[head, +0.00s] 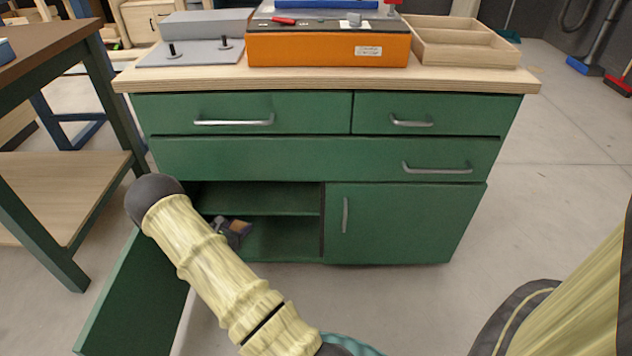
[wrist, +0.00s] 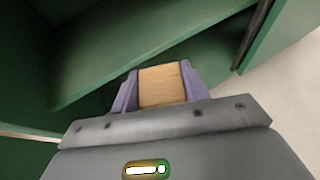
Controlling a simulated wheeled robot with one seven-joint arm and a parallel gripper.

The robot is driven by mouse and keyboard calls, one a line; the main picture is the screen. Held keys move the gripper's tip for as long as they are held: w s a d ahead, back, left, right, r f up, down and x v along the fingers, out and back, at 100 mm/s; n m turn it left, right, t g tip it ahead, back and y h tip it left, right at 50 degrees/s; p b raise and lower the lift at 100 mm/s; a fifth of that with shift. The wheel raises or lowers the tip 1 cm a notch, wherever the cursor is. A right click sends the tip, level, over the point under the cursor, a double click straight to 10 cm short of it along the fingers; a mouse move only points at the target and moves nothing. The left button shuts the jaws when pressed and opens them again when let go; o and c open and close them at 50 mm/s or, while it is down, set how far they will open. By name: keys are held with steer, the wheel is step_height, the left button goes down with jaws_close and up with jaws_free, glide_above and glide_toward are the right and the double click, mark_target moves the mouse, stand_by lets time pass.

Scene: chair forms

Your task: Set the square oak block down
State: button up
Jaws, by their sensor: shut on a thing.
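The square oak block (wrist: 163,84) is a light brown wooden piece between the two purple-grey fingers of my gripper (wrist: 160,88) in the wrist view. My gripper is shut on it. In the head view my gripper (head: 236,229) and the oak block (head: 240,226) show small inside the open lower left compartment of the green cabinet (head: 270,160). The block is in front of a green shelf board (wrist: 140,60) in the wrist view. Whether the block touches the compartment floor cannot be told.
The open cabinet door (head: 140,290) hangs out at the lower left. The lower right door (head: 400,225) is shut. An orange box (head: 328,50), a grey block fixture (head: 190,52) and a wooden tray (head: 462,55) stand on the cabinet top. A workbench (head: 60,140) stands at left.

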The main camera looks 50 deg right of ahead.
steer(key=b, duration=0.6)
glide_toward(268, 198)
steer(key=d, duration=0.1)
steer(key=w+d, duration=0.1)
steer(key=d, duration=0.2)
steer(key=shift+w+d+r, duration=0.15)
steer(key=shift+w+d, duration=0.15)
steer(key=shift+d+r, duration=0.15)
steer(key=shift+b+x, duration=1.55)
steer(key=shift+x, duration=0.55)
steer(key=o, duration=1)
steer(key=shift+r, duration=0.1)
